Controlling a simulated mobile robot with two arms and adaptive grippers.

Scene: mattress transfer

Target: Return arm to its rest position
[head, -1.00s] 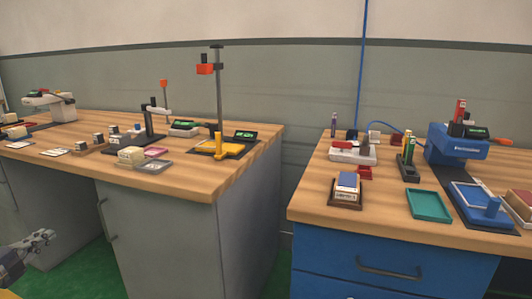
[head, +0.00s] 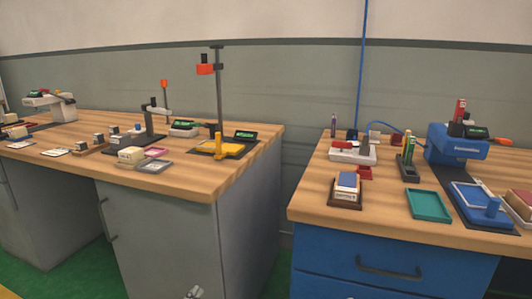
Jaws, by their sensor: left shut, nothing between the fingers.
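My left gripper (head: 195,292) shows only as a small grey tip at the bottom edge of the head view. It is in front of the grey cabinet side, below the tabletop and apart from everything on it. It is shut with nothing held. The rest of my left arm is below the picture. My right gripper is outside the view.
A wooden-topped grey bench (head: 195,185) stands at left with test stands and small boxes. A blue-drawer bench (head: 330,212) stands at right with a teal tray (head: 429,205) and a blue device (head: 455,148). A gap separates the benches. Green floor (head: 85,275) shows below.

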